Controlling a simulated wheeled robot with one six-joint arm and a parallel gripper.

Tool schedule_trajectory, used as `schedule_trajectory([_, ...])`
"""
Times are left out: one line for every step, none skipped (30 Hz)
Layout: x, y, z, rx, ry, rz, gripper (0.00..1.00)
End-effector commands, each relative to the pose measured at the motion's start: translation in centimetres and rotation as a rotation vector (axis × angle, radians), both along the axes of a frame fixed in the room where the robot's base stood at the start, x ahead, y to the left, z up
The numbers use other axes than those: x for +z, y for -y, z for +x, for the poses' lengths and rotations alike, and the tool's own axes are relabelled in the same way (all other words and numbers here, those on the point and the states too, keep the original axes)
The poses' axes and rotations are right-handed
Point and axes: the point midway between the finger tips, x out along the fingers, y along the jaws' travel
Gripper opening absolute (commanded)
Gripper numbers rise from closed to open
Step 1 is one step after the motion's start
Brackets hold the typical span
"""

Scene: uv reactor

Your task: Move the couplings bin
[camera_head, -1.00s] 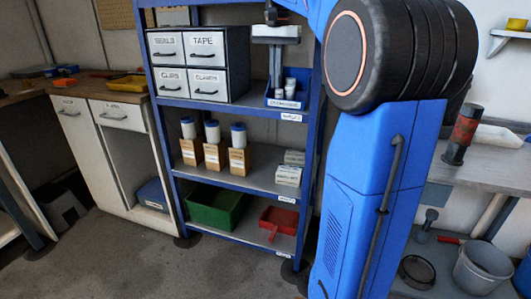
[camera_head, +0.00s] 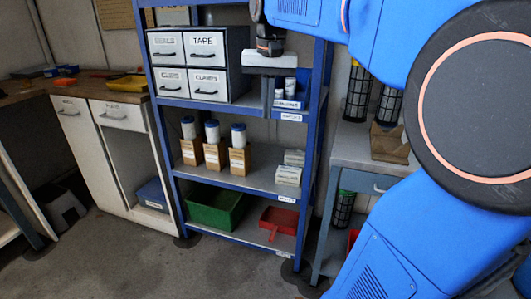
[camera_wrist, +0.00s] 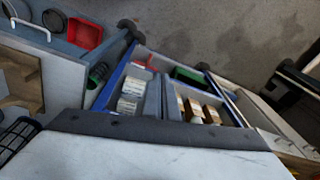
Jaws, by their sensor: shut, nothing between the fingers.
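A small blue bin (camera_head: 291,101) stands on the shelf's upper level, at its right end. It holds small white items, and its front label is too small to read surely, so I cannot confirm that it is the couplings bin. My gripper (camera_head: 267,108) hangs in front of the bin's left side and hides part of it. Its fingers are shut with nothing between them. I cannot tell whether they touch the bin. The wrist view looks down past my gripper's pale body at the lower shelves; the bin is not clear there.
The blue-framed shelf (camera_head: 172,150) holds labelled drawers (camera_head: 222,50), white bottles with boxes (camera_head: 213,145), a green bin (camera_head: 215,210) and a red bin (camera_head: 280,220). A grey bench (camera_head: 350,150) with black cylinders (camera_head: 357,92) stands at right. The floor (camera_head: 150,270) in front is clear.

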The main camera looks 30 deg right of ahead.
Motion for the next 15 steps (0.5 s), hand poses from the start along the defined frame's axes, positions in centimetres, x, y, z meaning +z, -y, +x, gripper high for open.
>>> schedule_trajectory([-0.5, -0.5, -0.6, 0.019, 0.007, -0.003, 0.00])
schedule_trajectory([-0.7, -0.8, -0.9, 0.029, 0.012, -0.006, 0.00])
schedule_trajectory([-1.1, -1.1, -1.3, 0.043, 0.017, -0.007, 0.00])
schedule_trajectory([-1.4, -1.4, -1.6, 0.053, 0.022, -0.010, 0.00])
schedule_trajectory([-1.7, -1.6, -1.9, 0.063, 0.026, -0.012, 0.00])
schedule_trajectory([-2.0, -1.9, -2.3, 0.077, 0.032, -0.015, 0.00])
schedule_trajectory([-2.4, -2.1, -2.6, 0.087, 0.035, -0.016, 0.00])
schedule_trajectory([-2.6, -2.4, -2.9, 0.097, 0.041, -0.018, 0.00])
schedule_trajectory([-3.0, -2.7, -3.3, 0.112, 0.047, -0.021, 0.00])
schedule_trajectory([-3.4, -2.9, -3.6, 0.122, 0.050, -0.023, 0.00])
schedule_trajectory([-3.6, -3.1, -3.9, 0.132, 0.056, -0.025, 0.00])
schedule_trajectory([-4.1, -3.4, -4.3, 0.145, 0.061, -0.028, 0.00])
schedule_trajectory([-4.3, -3.6, -4.6, 0.155, 0.065, -0.030, 0.00])
schedule_trajectory([-4.7, -3.8, -4.9, 0.165, 0.069, -0.032, 0.00])
schedule_trajectory([-5.1, -4.1, -5.3, 0.179, 0.076, -0.036, 0.00])
